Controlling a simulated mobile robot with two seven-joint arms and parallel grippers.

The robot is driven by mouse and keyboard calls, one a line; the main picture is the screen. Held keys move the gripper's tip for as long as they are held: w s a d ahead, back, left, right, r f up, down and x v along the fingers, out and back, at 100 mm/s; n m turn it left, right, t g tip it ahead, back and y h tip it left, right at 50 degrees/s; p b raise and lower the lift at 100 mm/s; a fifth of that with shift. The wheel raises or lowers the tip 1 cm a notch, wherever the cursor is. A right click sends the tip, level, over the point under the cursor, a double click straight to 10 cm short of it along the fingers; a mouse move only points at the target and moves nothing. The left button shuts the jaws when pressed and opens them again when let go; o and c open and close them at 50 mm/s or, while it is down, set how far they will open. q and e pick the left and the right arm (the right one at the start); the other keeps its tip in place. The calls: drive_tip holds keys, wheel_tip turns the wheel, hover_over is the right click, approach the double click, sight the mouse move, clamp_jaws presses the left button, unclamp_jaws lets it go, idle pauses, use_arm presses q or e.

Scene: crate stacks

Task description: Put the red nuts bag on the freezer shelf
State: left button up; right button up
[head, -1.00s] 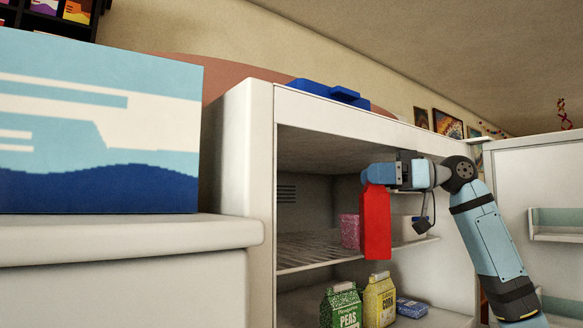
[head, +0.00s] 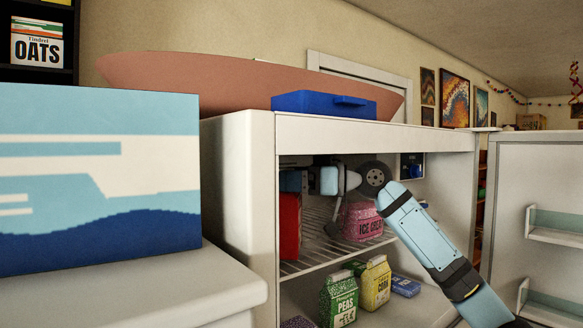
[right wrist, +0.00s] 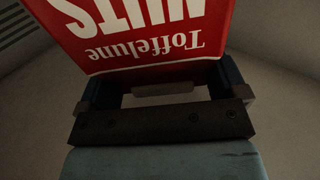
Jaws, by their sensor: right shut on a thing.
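The red nuts bag (head: 290,226) is inside the freezer at the left end of the upper wire shelf (head: 318,250), partly hidden by the freezer's left wall. In the right wrist view the red bag (right wrist: 150,25) shows its white lettering, upside down, between the fingers. My right gripper (head: 292,181) reaches into the freezer and is shut on the top of the bag. I cannot tell whether the bag's bottom touches the shelf. My left gripper is not in view.
A pink ice bag (head: 362,222) stands on the same shelf, right of the red bag. Below are a green peas carton (head: 338,300), a yellow corn carton (head: 373,284) and a blue pack (head: 405,286). The freezer door (head: 540,190) stands open at right. A large blue-and-white box (head: 95,180) is at left.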

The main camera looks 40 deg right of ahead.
drive_tip(key=shift+f, duration=0.35)
drive_tip(key=shift+s+d+r, duration=0.1)
drive_tip(key=shift+s, duration=0.05)
drive_tip(key=o, duration=1.2)
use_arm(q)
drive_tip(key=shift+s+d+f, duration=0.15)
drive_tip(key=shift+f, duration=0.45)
use_arm(e)
drive_tip(key=shift+o, duration=0.2)
